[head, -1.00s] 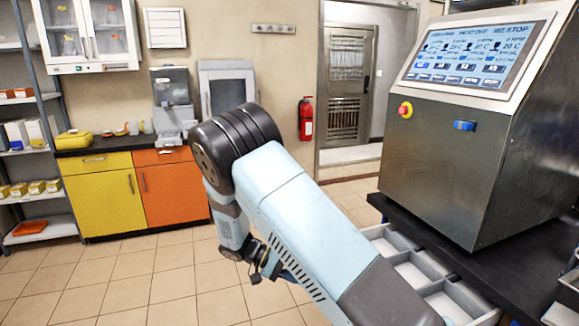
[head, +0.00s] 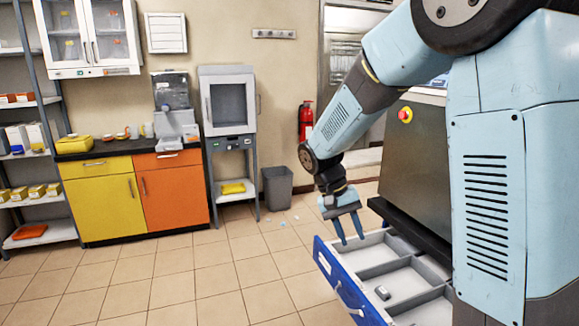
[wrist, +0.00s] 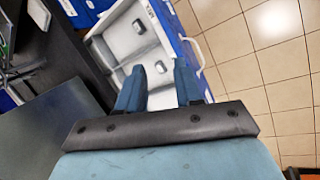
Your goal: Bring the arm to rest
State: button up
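My gripper (head: 349,227) hangs below my raised arm, above the far end of an open drawer (head: 327,259) under the bioreactor bench. Its two blue fingers point down and are spread apart with nothing between them. The wrist view also shows the fingers (wrist: 159,90) apart, with the drawer (wrist: 177,18) beyond them. A small grey object (head: 383,293) lies in a drawer compartment. My arm covers much of the bioreactor and its screen in the head view.
The bioreactor housing (head: 405,155) stands on a black bench (head: 400,217) close to my arm. A grey bin (head: 277,188) and a cabinet (head: 229,105) stand along the back wall. The tiled floor (head: 215,275) at left is clear.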

jog(key=s+d+r+t+y, duration=0.2)
jog(key=s+d+r+t, duration=0.2)
jog(key=s+r, duration=0.3)
jog(key=s+d+r+t+y, duration=0.2)
jog(key=s+d+r+t, duration=0.2)
jog(key=s+r, duration=0.3)
jog(key=s, duration=0.4)
jog(key=shift+s+d, duration=0.25)
jog(key=shift+d, duration=0.15)
